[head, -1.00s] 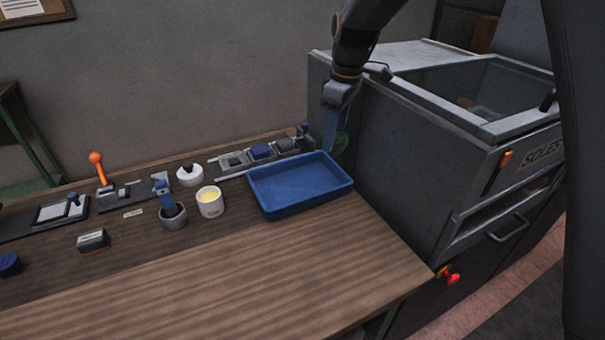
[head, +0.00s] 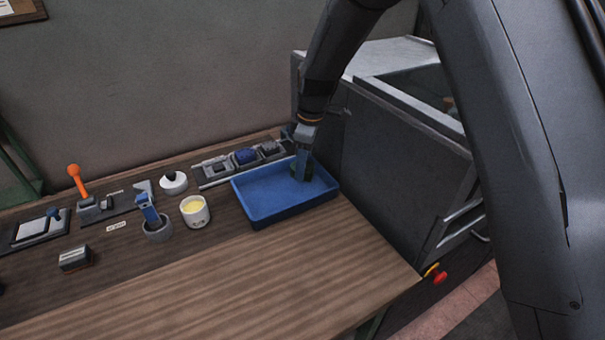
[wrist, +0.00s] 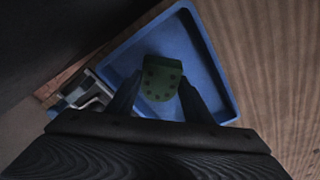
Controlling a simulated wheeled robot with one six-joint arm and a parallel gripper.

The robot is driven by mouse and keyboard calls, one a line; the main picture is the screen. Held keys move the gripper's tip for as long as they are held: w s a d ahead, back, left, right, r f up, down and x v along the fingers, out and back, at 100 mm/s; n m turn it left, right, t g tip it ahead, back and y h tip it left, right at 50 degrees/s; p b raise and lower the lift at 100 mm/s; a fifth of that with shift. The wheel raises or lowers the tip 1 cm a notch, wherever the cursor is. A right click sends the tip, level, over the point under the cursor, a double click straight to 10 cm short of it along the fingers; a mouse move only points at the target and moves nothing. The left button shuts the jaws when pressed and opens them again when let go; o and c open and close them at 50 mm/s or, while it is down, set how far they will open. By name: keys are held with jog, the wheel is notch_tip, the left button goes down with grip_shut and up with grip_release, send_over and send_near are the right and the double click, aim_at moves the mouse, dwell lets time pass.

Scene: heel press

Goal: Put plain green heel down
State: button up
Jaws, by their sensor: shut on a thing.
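My gripper (head: 303,172) is shut on the green heel (wrist: 161,77), which shows between its two fingers in the wrist view. In that view the heel's face has several dark dots around its edge. In the head view only a small dark green part of the heel (head: 294,172) shows beside the fingers. The gripper points down over the right back part of the blue tray (head: 262,217). I cannot tell whether the heel touches the tray floor. The rest of the tray is empty.
A grey fixture with a blue block (head: 246,156) lies behind the tray. A white cup with yellow contents (head: 195,211) and a pot with a blue-handled tool (head: 157,229) stand left. The grey machine (head: 385,165) rises close on the right. The front wooden tabletop (head: 250,290) is clear.

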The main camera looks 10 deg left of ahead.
aim_at(308, 167)
jog(key=shift+f+p, duration=0.6)
jog(key=shift+f, duration=1.65)
jog(key=shift+f, duration=0.15)
jog(key=o, duration=1.2)
jog(key=r+b, duration=0.1)
jog(key=r, duration=0.3)
jog(key=d+r+b, duration=0.1)
jog(key=r, duration=0.3)
jog(key=r+b, duration=0.1)
jog(key=r, duration=0.3)
jog(key=shift+d+r, duration=0.15)
jog(key=shift+d, duration=0.1)
jog(key=shift+s+a, duration=0.1)
